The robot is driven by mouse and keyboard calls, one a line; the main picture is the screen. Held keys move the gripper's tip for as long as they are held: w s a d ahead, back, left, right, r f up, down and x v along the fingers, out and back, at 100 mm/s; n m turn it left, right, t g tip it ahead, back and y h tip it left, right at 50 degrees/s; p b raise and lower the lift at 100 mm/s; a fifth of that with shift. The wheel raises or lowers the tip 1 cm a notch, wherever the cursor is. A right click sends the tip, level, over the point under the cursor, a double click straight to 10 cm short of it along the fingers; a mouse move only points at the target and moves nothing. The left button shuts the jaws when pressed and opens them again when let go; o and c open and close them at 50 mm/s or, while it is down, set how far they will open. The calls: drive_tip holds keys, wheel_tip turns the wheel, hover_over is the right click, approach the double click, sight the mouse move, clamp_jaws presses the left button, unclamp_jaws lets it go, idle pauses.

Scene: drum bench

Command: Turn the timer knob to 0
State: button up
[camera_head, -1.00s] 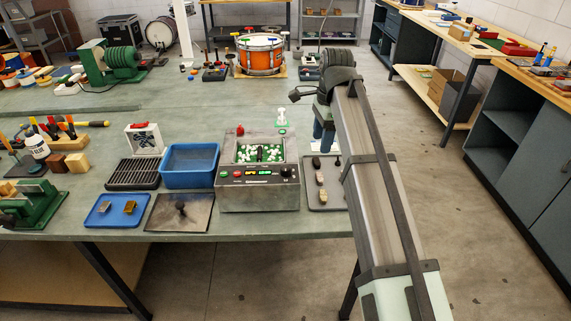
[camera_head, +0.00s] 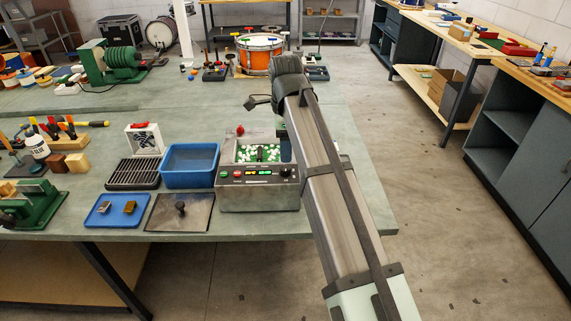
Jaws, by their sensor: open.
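The timer knob (camera_head: 286,171) is a small dark knob at the right end of the front panel of a grey metal machine (camera_head: 250,198). The panel also has a red button, a green button and lit displays. The knob's pointer setting is too small to read. My arm comes in from the lower right and passes just right of the knob. Its wrist is above and behind the machine. Only a sliver of my gripper (camera_head: 281,130) shows at the arm's left edge, near the machine's back right corner. Its fingertips are hidden behind the arm, apart from the knob as far as I see.
The machine's open top holds white pieces on green. A blue bin (camera_head: 190,183), a black rack (camera_head: 133,174), a dark plate (camera_head: 170,224) and a blue tray (camera_head: 104,222) stand to its left. My arm hides the bench right of the machine. The front bench edge is close.

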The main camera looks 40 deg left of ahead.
sight(286, 168)
wheel_tip(286, 168, down, 6)
drive_tip(key=shift+f, duration=0.25)
drive_tip(key=shift+c, duration=0.4)
drive_tip(key=c, duration=1)
drive_tip(key=shift+o, duration=0.2)
